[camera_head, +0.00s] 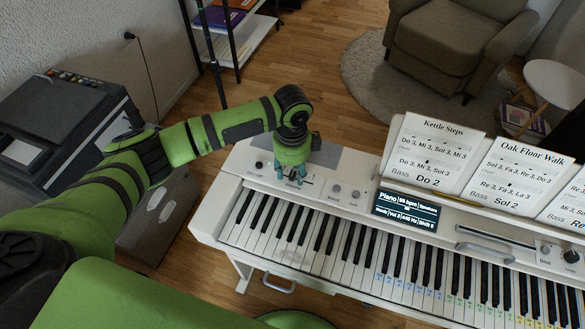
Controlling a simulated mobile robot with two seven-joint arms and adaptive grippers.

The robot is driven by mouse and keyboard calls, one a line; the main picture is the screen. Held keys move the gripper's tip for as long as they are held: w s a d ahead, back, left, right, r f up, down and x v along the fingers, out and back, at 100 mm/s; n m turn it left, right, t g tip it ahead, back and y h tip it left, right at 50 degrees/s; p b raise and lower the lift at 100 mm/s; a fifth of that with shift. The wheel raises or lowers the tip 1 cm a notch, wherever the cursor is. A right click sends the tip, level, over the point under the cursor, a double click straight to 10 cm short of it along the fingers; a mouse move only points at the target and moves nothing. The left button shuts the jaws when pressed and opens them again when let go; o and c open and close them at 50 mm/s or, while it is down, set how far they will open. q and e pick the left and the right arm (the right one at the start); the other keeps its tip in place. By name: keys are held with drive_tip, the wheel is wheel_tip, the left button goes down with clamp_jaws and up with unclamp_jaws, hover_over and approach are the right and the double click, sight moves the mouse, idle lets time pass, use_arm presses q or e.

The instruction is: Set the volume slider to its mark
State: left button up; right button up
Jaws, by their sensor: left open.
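The white digital piano (212,218) stands across the lower right, its control panel behind the keys. My left gripper (289,181) points down over the left part of this panel, with its fingertips apart and close to the surface. The volume slider and its mark cannot be made out; the gripper covers much of that part of the panel. I cannot tell whether the fingers touch the slider. The dark display (404,211) shows small text that seems to include "Piano" and "Vol 3". My right gripper is not in view.
Round knobs (336,188) sit right of my left gripper, and another knob (259,165) sits to its left. Song sheets (430,150) stand along the piano's back. A dark machine (60,120) stands at left. An armchair (440,40) is farther back.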

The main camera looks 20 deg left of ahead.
use_arm(q)
drive_tip(key=shift+f, duration=0.2)
clamp_jaws()
drive_tip(key=shift+a+r+p, duration=0.15)
drive_tip(key=shift+a+p, duration=0.7)
drive_tip(key=shift+a, duration=0.85)
drive_tip(key=shift+f, duration=0.2)
unclamp_jaws()
drive_tip(key=shift+a, duration=0.1)
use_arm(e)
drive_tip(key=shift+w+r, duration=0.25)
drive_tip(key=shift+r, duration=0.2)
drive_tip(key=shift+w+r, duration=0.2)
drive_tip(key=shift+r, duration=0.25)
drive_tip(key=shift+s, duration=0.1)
